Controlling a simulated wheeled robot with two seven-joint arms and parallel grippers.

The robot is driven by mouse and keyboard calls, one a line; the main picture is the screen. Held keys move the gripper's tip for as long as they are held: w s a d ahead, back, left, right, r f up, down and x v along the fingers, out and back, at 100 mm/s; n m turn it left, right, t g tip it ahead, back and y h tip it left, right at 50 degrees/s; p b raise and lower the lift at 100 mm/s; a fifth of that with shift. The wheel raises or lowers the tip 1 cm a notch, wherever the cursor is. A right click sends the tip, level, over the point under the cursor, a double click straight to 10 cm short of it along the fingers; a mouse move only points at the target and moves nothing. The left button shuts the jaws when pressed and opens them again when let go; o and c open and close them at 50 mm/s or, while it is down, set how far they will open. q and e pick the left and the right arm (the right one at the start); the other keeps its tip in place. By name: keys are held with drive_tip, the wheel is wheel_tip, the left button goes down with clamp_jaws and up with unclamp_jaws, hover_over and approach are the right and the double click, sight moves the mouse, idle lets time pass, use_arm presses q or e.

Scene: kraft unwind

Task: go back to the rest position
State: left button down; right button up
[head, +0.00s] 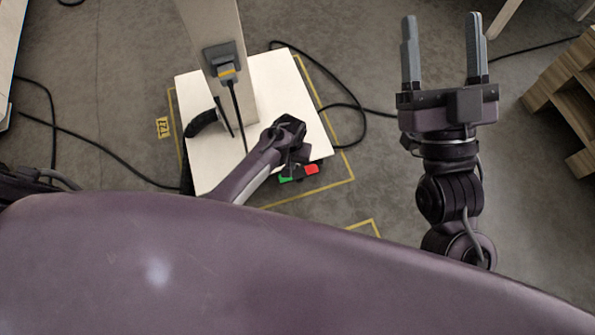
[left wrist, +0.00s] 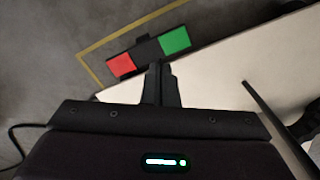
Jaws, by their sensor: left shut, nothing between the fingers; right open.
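My right gripper (head: 441,45) is at the right of the head view, open and empty, its two grey fingers pointing up the picture. My left gripper (head: 290,168) is over the front edge of the white-topped stand, partly hidden by its own wrist in the head view. In the left wrist view my left gripper (left wrist: 159,68) is shut with nothing between its fingers. Its tips appear close to a dark button box with a red button (left wrist: 121,65) and a green button (left wrist: 174,40). I cannot tell whether they touch it.
The white stand top (head: 285,85) carries a tall pale post (head: 236,90) with a grey and yellow device (head: 223,62), and a black curved part (head: 203,121). Black cables (head: 350,107) cross the grey floor. Yellow tape (head: 312,191) surrounds the stand. A wooden pallet (head: 565,90) stands at right.

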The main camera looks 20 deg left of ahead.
drive_tip(key=shift+w+f+g, duration=0.15)
drive_tip(key=shift+f+g, duration=0.15)
drive_tip(key=shift+f, duration=0.1)
idle(0.3)
